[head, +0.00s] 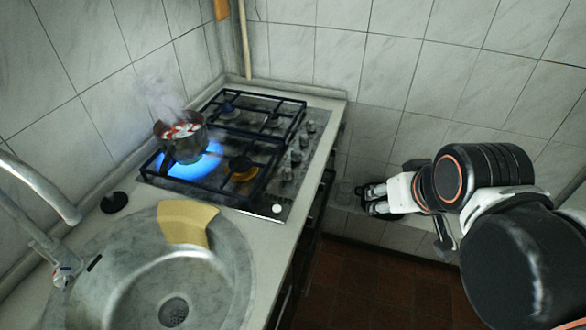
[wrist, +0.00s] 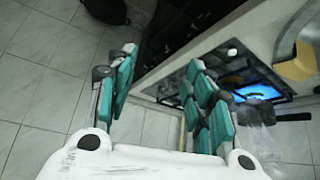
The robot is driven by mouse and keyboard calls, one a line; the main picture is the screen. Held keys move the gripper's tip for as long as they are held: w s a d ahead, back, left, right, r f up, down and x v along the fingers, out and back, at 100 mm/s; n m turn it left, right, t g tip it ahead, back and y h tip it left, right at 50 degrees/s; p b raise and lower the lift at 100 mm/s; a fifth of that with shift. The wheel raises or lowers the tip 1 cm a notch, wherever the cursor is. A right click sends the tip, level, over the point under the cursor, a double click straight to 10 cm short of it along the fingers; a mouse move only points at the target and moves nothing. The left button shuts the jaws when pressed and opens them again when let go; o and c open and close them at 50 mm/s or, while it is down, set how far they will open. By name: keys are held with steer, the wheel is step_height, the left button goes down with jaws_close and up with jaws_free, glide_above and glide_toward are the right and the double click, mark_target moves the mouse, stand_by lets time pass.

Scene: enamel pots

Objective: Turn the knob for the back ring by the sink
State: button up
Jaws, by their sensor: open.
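The gas hob (head: 268,207) has a row of dark knobs (head: 296,156) along its right edge. The back ring by the sink (head: 205,160) burns with a blue flame under a steaming dark pot (head: 182,146) with red and white contents. The flame also shows in the wrist view (wrist: 257,90). I cannot tell which way any knob points. My gripper (head: 374,198) is right of the hob, beyond the counter's front edge and apart from the knobs. In the wrist view its teal-padded fingers (wrist: 161,62) are spread, with nothing between them.
The round steel sink (head: 135,262) has a yellow cloth (head: 187,222) over its rim, and a tap (head: 50,250) stands to its left. Tiled walls close off the left and back. The floor (head: 375,295) in front of the counter is clear.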

steer(key=n+g+y+p, duration=0.2)
steer(key=n+g+p, duration=0.1)
steer(key=n, duration=0.2)
glide_above(288, 170)
steer(key=s+d, duration=0.2)
steer(key=s, duration=0.3)
step_height(288, 170, down, 7)
steer(key=b+x, duration=0.1)
steer(key=x, duration=0.3)
steer(key=b+x, duration=0.2)
steer(key=x, duration=0.3)
steer(key=b+x, duration=0.2)
steer(key=x, duration=0.2)
steer(key=shift+w+d+f, duration=0.25)
steer(key=shift+d, duration=0.05)
steer(key=shift+c, duration=0.6)
